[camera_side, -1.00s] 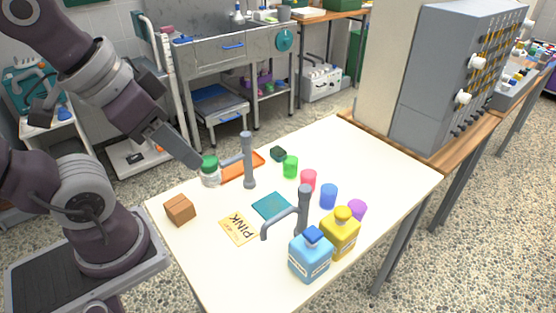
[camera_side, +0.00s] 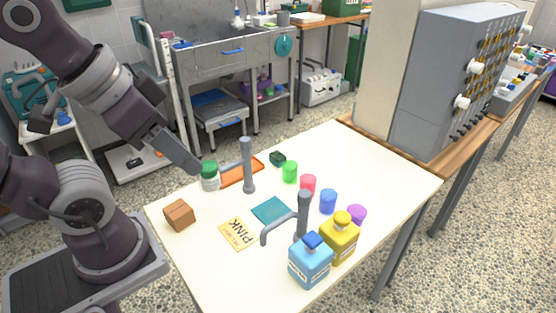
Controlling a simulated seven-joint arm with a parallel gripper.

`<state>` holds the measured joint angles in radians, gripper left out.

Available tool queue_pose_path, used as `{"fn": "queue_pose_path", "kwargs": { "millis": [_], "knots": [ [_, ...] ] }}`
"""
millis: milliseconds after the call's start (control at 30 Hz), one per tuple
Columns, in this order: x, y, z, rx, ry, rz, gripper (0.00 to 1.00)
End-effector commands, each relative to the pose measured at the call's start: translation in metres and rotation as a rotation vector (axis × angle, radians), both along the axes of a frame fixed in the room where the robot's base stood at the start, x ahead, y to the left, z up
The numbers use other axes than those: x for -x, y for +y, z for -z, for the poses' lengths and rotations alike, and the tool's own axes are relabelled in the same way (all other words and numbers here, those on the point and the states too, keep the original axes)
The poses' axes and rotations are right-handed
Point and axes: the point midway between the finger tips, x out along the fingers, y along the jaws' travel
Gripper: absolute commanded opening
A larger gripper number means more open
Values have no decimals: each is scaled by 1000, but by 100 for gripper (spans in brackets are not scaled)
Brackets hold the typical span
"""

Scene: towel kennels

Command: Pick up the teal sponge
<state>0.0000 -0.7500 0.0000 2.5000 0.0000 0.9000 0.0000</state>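A small dark teal-green block (camera_side: 278,159), which looks like the sponge, lies at the back of the white table. A flat teal square (camera_side: 272,210), perhaps a folded cloth, lies near the table's middle. My gripper (camera_side: 194,170) hangs at the table's back left edge, beside a white jar with a green lid (camera_side: 209,176). It is well left of both teal things. Its fingers are seen edge-on, so I cannot tell whether they are open; I see nothing held in it.
Grey tap-like posts stand at the orange tray (camera_side: 242,171) and by the blue bottle (camera_side: 310,262) and yellow bottle (camera_side: 340,238). Green (camera_side: 290,172), red (camera_side: 308,185), blue (camera_side: 328,201) and purple (camera_side: 357,215) cups form a row. A brown box (camera_side: 179,215) and PINK card (camera_side: 238,233) lie left.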

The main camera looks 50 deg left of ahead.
Motion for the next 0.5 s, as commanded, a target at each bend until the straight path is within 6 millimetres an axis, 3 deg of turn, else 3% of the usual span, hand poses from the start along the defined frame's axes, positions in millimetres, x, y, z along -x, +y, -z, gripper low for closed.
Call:
{"fn": "queue_pose_path", "kwargs": {
  "millis": [67, 200, 500],
  "knots": [
    [0, 0, 0, 0, 0, 0, 36],
    [0, 0, 0, 0, 0, 0, 62],
    [-3, 0, -2, 14, 6, -11, 62]
  ]
}}
